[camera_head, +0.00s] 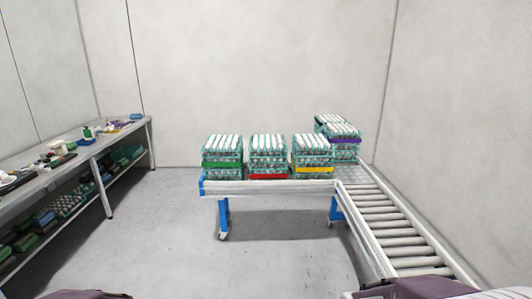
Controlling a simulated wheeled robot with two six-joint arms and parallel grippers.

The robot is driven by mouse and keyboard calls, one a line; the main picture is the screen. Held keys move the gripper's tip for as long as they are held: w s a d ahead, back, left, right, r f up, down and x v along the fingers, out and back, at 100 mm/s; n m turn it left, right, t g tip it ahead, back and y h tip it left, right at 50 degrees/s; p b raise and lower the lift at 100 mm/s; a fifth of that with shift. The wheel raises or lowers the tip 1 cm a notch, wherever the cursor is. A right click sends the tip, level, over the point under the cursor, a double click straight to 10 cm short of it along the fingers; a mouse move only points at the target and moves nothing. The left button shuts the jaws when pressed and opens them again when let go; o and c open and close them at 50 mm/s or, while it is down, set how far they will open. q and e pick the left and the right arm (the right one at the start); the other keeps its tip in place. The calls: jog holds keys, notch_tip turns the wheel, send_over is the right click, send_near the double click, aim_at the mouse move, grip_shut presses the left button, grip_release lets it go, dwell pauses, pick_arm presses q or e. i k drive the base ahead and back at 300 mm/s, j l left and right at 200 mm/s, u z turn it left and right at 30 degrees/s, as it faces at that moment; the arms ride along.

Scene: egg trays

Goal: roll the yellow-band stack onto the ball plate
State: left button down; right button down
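The yellow-band stack (312,154) of egg trays stands upright on the blue-legged table, rightmost of three stacks in the front row. Its yellow band (314,169) runs around its lower part. The ball plate appears to be the grey speckled surface (354,176) at the corner, just right of this stack, where the table meets the roller conveyor. The stack stands beside this surface. Neither of my grippers shows; only purple-grey parts of my own body show at the bottom edge, far from the stack.
A green-band stack (222,152) and a red-band stack (268,154) stand left of it. A purple-band stack (342,136) stands behind, to the right. The roller conveyor (397,221) runs toward me, empty. A cluttered shelf bench (124,128) lines the left wall. The floor between is clear.

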aim_at(311, 158)
jog(key=i, duration=2.8)
jog(key=i+z, duration=0.15)
jog(key=i, duration=0.55)
jog(key=i+j+z, duration=0.2)
jog(key=i, duration=0.45)
